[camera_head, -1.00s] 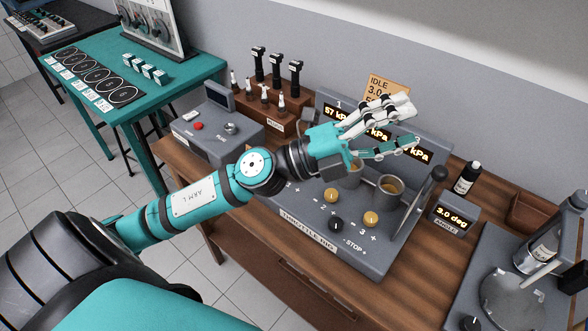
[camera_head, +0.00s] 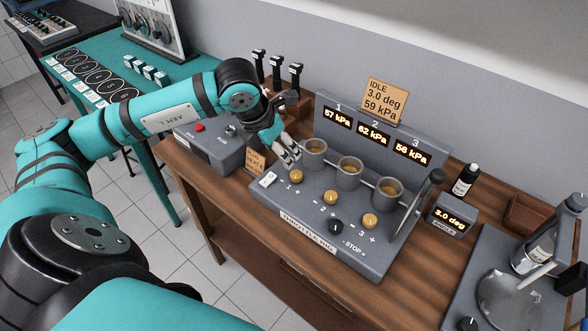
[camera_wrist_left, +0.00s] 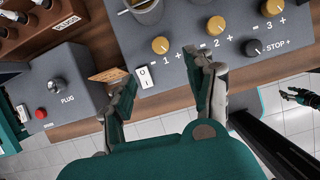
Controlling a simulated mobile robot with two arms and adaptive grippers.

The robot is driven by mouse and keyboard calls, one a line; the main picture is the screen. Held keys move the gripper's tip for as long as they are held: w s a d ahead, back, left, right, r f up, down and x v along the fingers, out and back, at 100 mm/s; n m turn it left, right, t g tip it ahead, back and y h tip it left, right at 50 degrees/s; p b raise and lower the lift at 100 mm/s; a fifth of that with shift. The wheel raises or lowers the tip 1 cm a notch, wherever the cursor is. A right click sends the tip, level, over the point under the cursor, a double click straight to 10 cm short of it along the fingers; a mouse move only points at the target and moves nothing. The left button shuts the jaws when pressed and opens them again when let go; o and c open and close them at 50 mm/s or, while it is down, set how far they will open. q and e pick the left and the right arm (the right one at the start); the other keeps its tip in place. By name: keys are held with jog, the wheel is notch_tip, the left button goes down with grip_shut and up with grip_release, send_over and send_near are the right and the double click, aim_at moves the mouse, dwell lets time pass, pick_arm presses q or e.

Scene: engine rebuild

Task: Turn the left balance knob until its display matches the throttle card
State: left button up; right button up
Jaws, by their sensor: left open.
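The left balance knob (camera_head: 296,177) is yellow and sits between minus and plus marks labelled 1 on the throttle rig (camera_head: 262,197). It also shows in the left wrist view (camera_wrist_left: 160,45). Its display (camera_head: 338,117) reads 57 kPa. The throttle card (camera_head: 385,99) reads IDLE, 3.0 deg, 59 kPa. My left gripper (camera_head: 287,154) is open and empty, just behind and left of the knob in the head view. In the left wrist view its fingers (camera_wrist_left: 166,72) are spread, with the knob beyond and between them, apart from both. My right gripper (camera_wrist_left: 300,97) appears small at the right edge.
Displays 2 (camera_head: 373,133) and 3 (camera_head: 411,151) read 62 and 56 kPa. Yellow knobs 2 (camera_head: 331,198) and 3 (camera_head: 369,221), a black stop knob (camera_head: 336,225) and a white switch (camera_head: 267,179) are close by. Metal cups (camera_head: 349,175) stand behind the knobs.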

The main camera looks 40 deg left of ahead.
aim_at(294, 174)
pick_arm(q)
jog(key=p+x, duration=0.3)
jog(key=x, duration=0.9)
jog(key=shift+w+d+f, duration=0.1)
jog(key=shift+f, duration=0.2)
grip_shut()
jog(key=shift+f+m+b, duration=0.15)
jog(key=shift+m+b, duration=0.35)
jog(key=shift+b, duration=0.4)
jog(key=m+h+b, duration=0.1)
jog(key=m+b, duration=0.1)
jog(key=shift+w+a+b, duration=0.1)
jog(key=shift+a+b, duration=0.1)
jog(key=shift+b, duration=0.2)
jog(key=shift+r+m+g+h+b, duration=0.2)
jog(key=shift+m+g+h+b, duration=0.3)
jog(key=shift+m+b, duration=1)
grip_release()
